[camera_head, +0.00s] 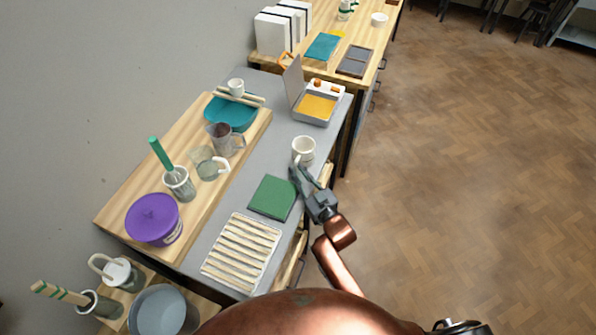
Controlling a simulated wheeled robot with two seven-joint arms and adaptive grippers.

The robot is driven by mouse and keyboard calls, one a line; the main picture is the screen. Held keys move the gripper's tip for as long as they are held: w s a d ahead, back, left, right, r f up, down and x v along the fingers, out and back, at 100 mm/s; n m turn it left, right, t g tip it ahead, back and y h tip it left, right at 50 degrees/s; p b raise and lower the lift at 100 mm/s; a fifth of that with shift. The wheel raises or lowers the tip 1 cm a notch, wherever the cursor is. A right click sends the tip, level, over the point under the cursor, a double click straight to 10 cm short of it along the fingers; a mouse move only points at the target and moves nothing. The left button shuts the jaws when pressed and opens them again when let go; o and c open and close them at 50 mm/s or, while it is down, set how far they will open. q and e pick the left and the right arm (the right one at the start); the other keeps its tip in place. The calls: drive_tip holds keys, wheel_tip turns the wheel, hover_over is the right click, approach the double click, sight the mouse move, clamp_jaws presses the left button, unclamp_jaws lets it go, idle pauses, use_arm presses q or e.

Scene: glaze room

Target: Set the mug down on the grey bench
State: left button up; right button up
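A white mug (304,148) is upright over the right part of the grey bench (262,152), close to its right edge. I cannot tell whether its base touches the bench. My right gripper (301,172) is right at the near side of the mug, its dark fingers pointing up the picture toward it. The fingertips meet or overlap the mug's lower near side, and whether they clasp it is too small to tell. My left gripper is not in view.
A green pad (272,197) and a slatted cream rack (241,251) lie nearer on the bench. An open grey case with an orange inside (316,107) stands beyond the mug. A wooden board (115,213) on the left holds jugs, a teal basin (230,113) and a purple tub (153,218).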

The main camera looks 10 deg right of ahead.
drive_tip(key=shift+o, duration=1.4)
drive_tip(key=shift+s+r, duration=0.15)
drive_tip(key=p+v, duration=0.1)
drive_tip(key=v, duration=1)
drive_tip(key=shift+s+p, duration=0.3)
drive_tip(key=shift+s, duration=0.1)
drive_tip(key=shift+d, duration=0.1)
